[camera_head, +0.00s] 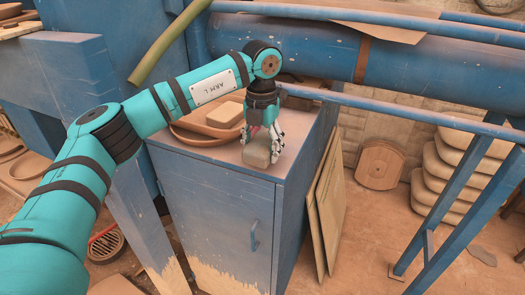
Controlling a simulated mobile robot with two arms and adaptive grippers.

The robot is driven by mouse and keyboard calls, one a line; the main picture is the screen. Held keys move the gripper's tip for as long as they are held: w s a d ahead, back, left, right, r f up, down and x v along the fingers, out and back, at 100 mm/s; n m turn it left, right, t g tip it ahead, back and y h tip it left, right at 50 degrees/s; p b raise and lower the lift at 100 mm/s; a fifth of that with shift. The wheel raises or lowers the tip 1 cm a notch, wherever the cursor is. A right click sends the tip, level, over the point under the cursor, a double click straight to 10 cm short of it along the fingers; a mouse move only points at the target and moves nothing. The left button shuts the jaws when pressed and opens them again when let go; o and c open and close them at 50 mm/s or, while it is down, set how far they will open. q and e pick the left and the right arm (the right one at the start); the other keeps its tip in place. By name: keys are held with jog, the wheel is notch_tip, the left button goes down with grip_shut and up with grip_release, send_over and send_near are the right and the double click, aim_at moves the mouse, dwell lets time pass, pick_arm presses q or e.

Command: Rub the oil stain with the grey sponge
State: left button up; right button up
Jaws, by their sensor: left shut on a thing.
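My left gripper (262,141) points down over the top of the blue cabinet (222,220), near its front edge. It is shut on the grey sponge (256,154), a rounded block that is at or just above the cabinet top; I cannot tell whether it touches. I cannot make out an oil stain on the cabinet top; the arm, gripper and sponge cover part of that surface. My right gripper is not in view.
A blue rail (360,104) and a large blue pipe (430,75) run close behind. Flat boards (328,205) lean on the cabinet's right side. A dark patch (482,256) shows on the floor at right.

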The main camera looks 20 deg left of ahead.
pick_arm(q)
notch_tip(320, 180, up, 2)
jog(key=shift+w+p, duration=0.15)
jog(key=shift+p, duration=0.25)
jog(key=shift+s+r+p, duration=0.2)
jog(key=shift+r+p, duration=0.3)
jog(key=shift+r, duration=0.85)
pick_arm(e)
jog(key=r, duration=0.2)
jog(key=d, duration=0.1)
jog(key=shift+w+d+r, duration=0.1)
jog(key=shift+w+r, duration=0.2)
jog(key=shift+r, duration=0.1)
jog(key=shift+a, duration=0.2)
